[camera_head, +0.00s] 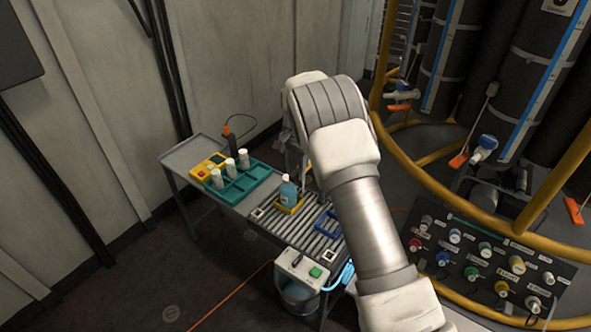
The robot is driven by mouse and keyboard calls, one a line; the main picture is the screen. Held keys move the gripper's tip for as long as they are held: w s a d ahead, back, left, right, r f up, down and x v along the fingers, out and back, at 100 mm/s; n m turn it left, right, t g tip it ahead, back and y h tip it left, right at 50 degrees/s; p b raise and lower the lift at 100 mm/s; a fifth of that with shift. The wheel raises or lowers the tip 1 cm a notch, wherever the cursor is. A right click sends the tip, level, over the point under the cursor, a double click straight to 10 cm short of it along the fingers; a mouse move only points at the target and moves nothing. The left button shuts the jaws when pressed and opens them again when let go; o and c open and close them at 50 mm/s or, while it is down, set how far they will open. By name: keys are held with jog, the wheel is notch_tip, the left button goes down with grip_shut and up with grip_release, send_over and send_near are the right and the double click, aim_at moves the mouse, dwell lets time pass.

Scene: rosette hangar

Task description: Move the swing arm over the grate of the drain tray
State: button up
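A grey slatted surface (297,234) fills the right part of the bench; it looks like rollers or a grate, and I cannot tell if it is the drain tray's. No swing arm can be made out for certain. A thin black curved piece with an orange tip (228,130) rises at the back of the bench, joined to a dark upright post (232,146). My own large arm crosses the middle of the picture and covers the bench's right end. My gripper is hidden behind it, so its fingers do not show.
A teal rack (236,188) with white bottles and a yellow box (204,168) stand on the bench's left. A blue bottle (288,190) stands in a yellow holder. A control box (299,267) hangs at the front above a bucket (297,297). Yellow rails and a knob panel (470,262) are at right.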

jog(key=shift+o, duration=0.8)
notch_tip(320, 180, up, 17)
jog(key=shift+r+p, duration=0.2)
jog(key=shift+p, duration=0.2)
